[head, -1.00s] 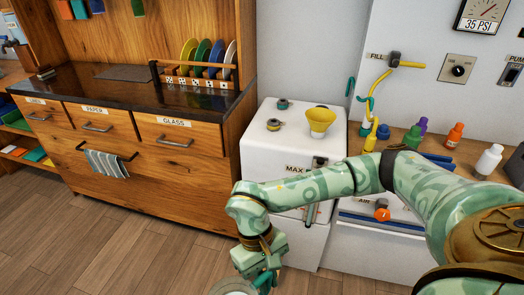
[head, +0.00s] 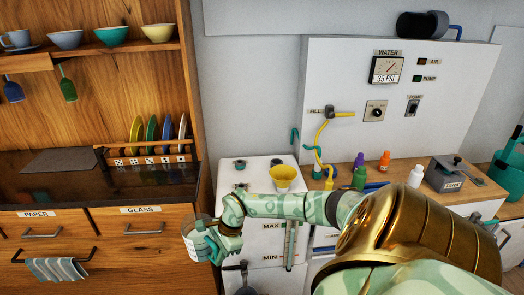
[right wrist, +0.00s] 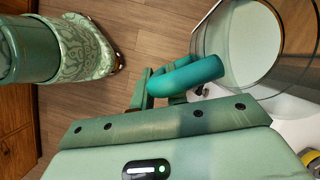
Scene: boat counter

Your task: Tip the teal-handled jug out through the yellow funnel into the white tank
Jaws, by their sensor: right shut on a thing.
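The jug (head: 194,240) is clear-walled with a dark rim and looks about upright in the head view. My right gripper (head: 224,243) is shut on its teal handle (right wrist: 190,76), and the jug (right wrist: 258,40) fills the upper right of the right wrist view. The white tank (head: 232,179) stands to the right of the jug, partly hidden behind my right arm. The yellow funnel (head: 284,177) sits on the tank's top, wide mouth up, to the right of and above the jug. How full the jug is, I cannot tell. My left gripper is not in view.
The wooden cabinet (head: 110,245) with its dark counter is left of and behind the jug. A yellow fill hose (head: 320,132) hangs right of the funnel. Several small bottles (head: 384,161) stand on the wooden counter farther right. A MAX/MIN gauge (head: 290,245) is on the tank's front.

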